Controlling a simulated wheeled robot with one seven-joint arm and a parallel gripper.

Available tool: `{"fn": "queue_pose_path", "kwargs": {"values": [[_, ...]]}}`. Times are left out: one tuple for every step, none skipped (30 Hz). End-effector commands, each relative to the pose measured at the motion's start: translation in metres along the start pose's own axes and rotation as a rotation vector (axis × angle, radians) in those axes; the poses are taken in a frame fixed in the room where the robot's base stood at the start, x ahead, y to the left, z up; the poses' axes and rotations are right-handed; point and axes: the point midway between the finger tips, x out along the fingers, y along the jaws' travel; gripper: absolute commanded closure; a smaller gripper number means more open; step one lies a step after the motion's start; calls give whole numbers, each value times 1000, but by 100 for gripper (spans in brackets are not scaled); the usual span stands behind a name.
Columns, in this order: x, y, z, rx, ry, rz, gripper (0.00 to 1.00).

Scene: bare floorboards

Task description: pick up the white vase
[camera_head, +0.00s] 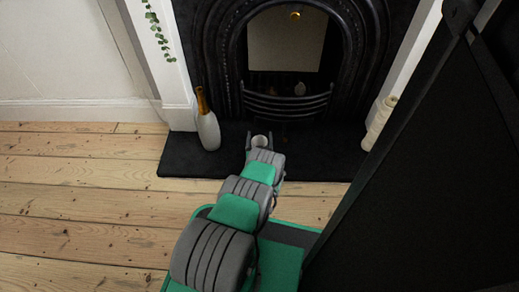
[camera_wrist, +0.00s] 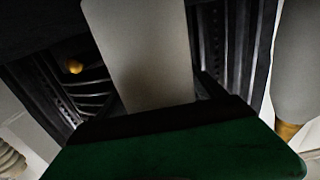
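My gripper (camera_head: 260,141) is low over the dark hearth, in front of the fireplace. A small whitish round-topped thing (camera_head: 259,141), which looks like a white vase, stands between its fingertips. In the wrist view a pale, smooth upright shape (camera_wrist: 140,50) fills the middle, beyond my dark green gripper body. Whether the fingers touch it cannot be told. A taller white bottle-shaped vase (camera_head: 209,132) with a brown-gold neck stands upright on the hearth, left of my gripper and apart from it. It also shows at the right edge of the wrist view (camera_wrist: 296,70).
The black fireplace (camera_head: 228,60) with its curved grate (camera_head: 287,106) is just behind my gripper. A cream turned post-like thing (camera_head: 380,120) stands at the hearth's right. A big black panel (camera_head: 430,170) blocks the right side. Floorboards (camera_head: 80,190) at left are clear.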

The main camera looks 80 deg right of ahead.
Motion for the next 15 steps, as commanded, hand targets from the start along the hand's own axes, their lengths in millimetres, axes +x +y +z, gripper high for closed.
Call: {"fn": "queue_pose_path", "kwargs": {"values": [[0, 0, 0, 0, 0, 0, 25], [0, 0, 0, 0, 0, 0, 28], [0, 0, 0, 0, 0, 0, 31], [0, 0, 0, 0, 0, 0, 33], [0, 0, 0, 0, 0, 0, 36], [0, 0, 0, 0, 0, 0, 39], [0, 0, 0, 0, 0, 0, 42], [0, 0, 0, 0, 0, 0, 44], [0, 0, 0, 0, 0, 0, 47], [0, 0, 0, 0, 0, 0, 50], [0, 0, 0, 0, 0, 0, 52], [0, 0, 0, 0, 0, 0, 55], [0, 0, 0, 0, 0, 0, 58], [0, 0, 0, 0, 0, 0, 60], [0, 0, 0, 0, 0, 0, 64]]}}
